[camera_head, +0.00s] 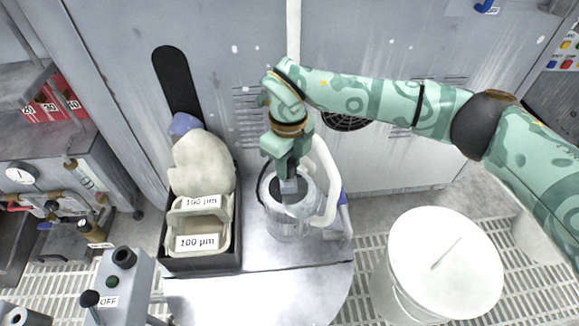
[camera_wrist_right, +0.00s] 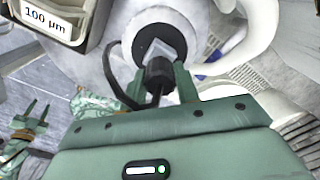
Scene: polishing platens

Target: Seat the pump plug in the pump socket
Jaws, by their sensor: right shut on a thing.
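A pale, angular piece (camera_wrist_right: 178,47) shows just beyond the plug, against a dark round face (camera_wrist_right: 155,38). I cannot tell whether this is the socket or whether the plug touches it. My left gripper (camera_wrist_right: 37,112) appears small at the left of the wrist view, its fingers apart and empty.
A dark tray (camera_head: 200,263) with beige bins labelled 100 µm (camera_head: 198,243) stands left of the vessel. A thick white hose (camera_head: 327,180) curves along its right side. A white lidded bucket (camera_head: 440,265) stands at the right. The bench front (camera_head: 260,300) is clear.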

